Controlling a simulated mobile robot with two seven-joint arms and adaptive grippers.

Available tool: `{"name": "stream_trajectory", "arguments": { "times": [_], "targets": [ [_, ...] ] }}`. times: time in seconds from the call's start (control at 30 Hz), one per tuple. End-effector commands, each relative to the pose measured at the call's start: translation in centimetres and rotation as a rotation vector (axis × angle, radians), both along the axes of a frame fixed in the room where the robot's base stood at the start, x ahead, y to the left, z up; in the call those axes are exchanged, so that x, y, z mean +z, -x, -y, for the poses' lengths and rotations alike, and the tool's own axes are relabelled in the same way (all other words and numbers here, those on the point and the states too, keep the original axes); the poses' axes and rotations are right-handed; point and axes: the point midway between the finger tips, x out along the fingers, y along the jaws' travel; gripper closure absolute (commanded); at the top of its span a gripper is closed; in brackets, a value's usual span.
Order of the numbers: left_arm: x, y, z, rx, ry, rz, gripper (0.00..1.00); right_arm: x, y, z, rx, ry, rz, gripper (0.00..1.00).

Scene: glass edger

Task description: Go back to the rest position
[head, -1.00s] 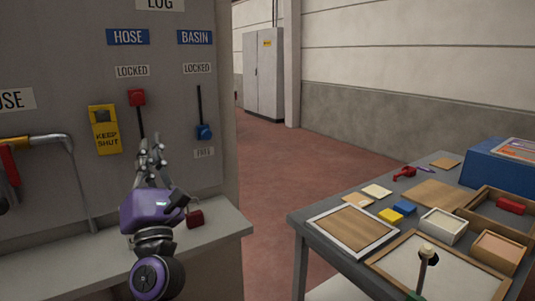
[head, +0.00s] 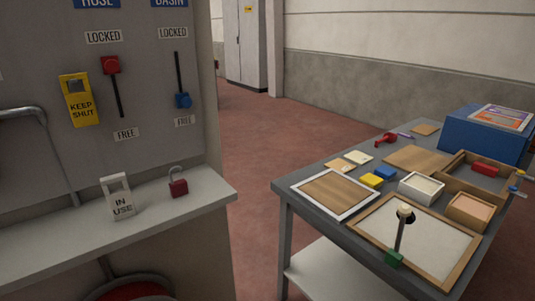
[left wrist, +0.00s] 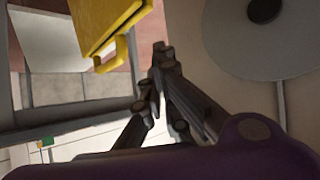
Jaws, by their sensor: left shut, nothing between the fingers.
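My left gripper (left wrist: 158,85) shows in the left wrist view with its fingers together and nothing between them. It is out of the head view. In the left wrist view a yellow object (left wrist: 105,25) lies beyond the fingertips, apart from them. My right gripper is in neither view. In the head view the panel carries a red lever (head: 111,66) with its knob up at LOCKED and a blue lever (head: 183,100) with its knob down by FREE.
A ledge below the panel bears a white IN USE tag (head: 120,198) and a red padlock (head: 178,184). A yellow KEEP SHUT tag (head: 79,100) is on the panel. At right a table (head: 283,190) holds trays, blocks and a blue box (head: 487,135). Red floor between is clear.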

Motion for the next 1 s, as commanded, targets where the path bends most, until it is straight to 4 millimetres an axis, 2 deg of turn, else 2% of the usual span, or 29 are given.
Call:
{"name": "stream_trajectory", "arguments": {
  "times": [0.03,0.1,0.2,0.37,0.4,0.5,0.7,0.83,1.0],
  "targets": [
    [-2.0,3.5,-0.5,-0.007,-0.04,-0.068,1.0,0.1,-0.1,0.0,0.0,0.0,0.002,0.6],
    [-3.9,7.8,-1.0,-0.015,-0.081,-0.146,1.0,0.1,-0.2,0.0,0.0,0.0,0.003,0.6],
    [-5.9,13.5,-1.5,-0.016,-0.105,-0.243,1.0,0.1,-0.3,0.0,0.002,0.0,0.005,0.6],
    [-7.8,22.2,-2.7,0.008,-0.111,-0.385,1.0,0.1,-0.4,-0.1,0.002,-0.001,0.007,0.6],
    [-6.1,21.3,-2.5,0.008,-0.106,-0.367,1.0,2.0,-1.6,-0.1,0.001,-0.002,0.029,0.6],
    [-3.1,20.5,-2.3,0.01,-0.098,-0.349,1.0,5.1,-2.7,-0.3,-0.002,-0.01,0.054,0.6],
    [2.4,18.4,-1.9,0.014,-0.082,-0.296,1.0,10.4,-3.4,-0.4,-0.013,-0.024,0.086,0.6],
    [5.1,16.9,-1.8,0.017,-0.074,-0.256,1.0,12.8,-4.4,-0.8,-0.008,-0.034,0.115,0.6],
    [5.8,16.6,-1.7,0.019,-0.069,-0.246,1.0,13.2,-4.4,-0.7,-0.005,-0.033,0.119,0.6]
  ]
}}
